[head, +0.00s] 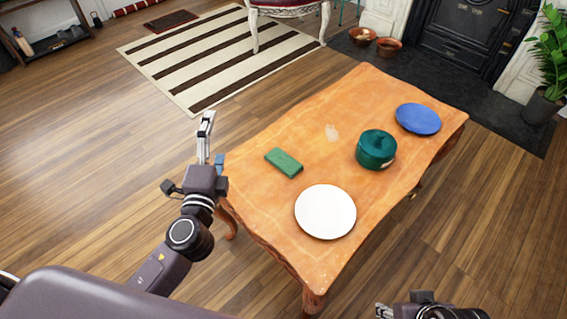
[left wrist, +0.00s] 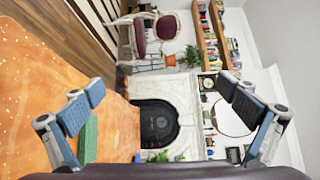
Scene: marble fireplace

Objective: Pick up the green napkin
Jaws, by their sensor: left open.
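The green napkin (head: 284,163) is a folded, flat rectangle on the left part of the orange wooden table (head: 260,205). My left gripper (head: 211,145) is open and empty, at the table's left edge. It is to the left of the napkin and apart from it. In the left wrist view, both fingers of the left gripper (left wrist: 162,90) are spread wide. A green piece, seemingly the napkin (left wrist: 88,140), shows by the left finger, partly hidden. My right gripper (head: 384,311) only peeks in at the bottom edge of the head view, and its jaws are unclear.
A white plate (head: 325,212) lies just right of and nearer than the napkin. The tabletop around the napkin is clear.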

